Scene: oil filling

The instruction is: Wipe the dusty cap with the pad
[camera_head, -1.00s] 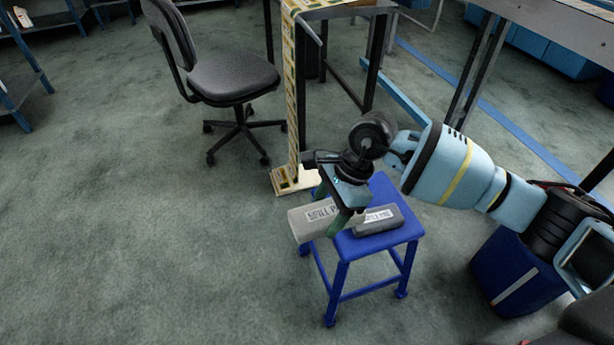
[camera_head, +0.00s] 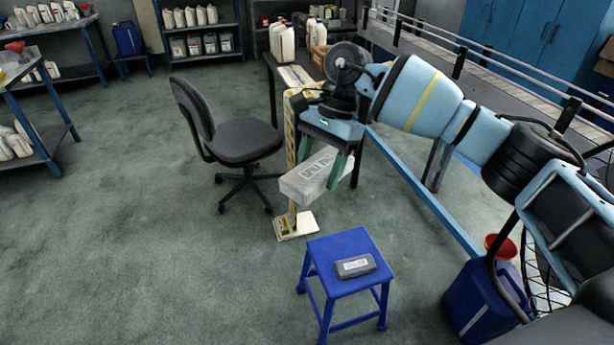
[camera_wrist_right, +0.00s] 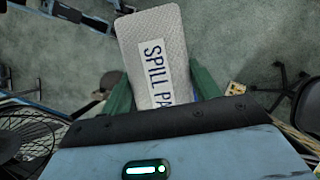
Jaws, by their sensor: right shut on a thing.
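The pad (camera_head: 312,174) is a light grey block with a white label reading "SPILL PA…". It also fills the upper middle of the right wrist view (camera_wrist_right: 152,28). My right gripper (camera_head: 336,172) is shut on the pad, with one green finger on each side of it. It holds the pad in the air, above and behind the blue stool (camera_head: 340,242). I cannot make out a dusty cap in these frames. My left gripper is not in view.
A dark labelled block (camera_head: 355,266) lies on the stool. A black office chair (camera_head: 235,140) stands to the left. White bottles stand on a table (camera_head: 283,42) behind my right arm. A blue container (camera_head: 490,300) is at right.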

